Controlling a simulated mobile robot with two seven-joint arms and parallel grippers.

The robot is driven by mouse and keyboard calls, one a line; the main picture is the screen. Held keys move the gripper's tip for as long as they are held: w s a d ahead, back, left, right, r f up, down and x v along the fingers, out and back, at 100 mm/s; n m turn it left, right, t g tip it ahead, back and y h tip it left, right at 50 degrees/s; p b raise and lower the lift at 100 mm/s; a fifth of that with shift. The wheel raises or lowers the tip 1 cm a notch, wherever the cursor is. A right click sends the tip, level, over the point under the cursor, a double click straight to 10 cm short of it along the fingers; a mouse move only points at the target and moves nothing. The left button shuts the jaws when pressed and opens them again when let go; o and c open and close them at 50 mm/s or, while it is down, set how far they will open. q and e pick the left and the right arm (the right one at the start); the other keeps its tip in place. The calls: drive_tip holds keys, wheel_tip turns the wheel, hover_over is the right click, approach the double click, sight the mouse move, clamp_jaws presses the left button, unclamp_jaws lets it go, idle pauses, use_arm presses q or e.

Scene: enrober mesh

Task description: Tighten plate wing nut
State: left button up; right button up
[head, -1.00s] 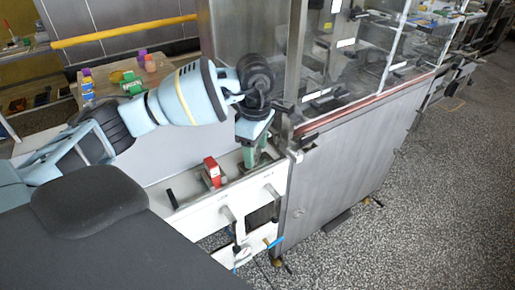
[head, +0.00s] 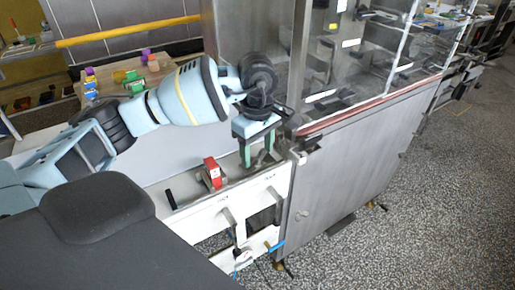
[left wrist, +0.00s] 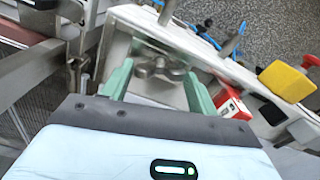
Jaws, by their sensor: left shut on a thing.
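The plate wing nut (left wrist: 158,68) is a grey metal piece with two rounded wings, seen in the left wrist view. It sits over a light metal plate in a recess of the machine. In the head view the left gripper (head: 257,154) points down at the white bench beside the steel cabinet. The wing nut is small and partly hidden there. My right gripper is not in view.
A red and white box (head: 212,174) stands on the white bench (head: 195,206), left of the gripper. The steel cabinet (head: 350,175) with clear panels rises close on the right. A yellow box with a red top (left wrist: 287,80) shows in the left wrist view. Speckled floor lies open beyond.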

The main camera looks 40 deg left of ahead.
sight(258, 153)
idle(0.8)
use_arm(q)
drive_tip(key=o, duration=1)
drive_tip(key=shift+c, duration=0.2)
drive_tip(key=shift+r, duration=0.1)
wheel_tip(258, 153, up, 8)
drive_tip(key=shift+f, duration=0.2)
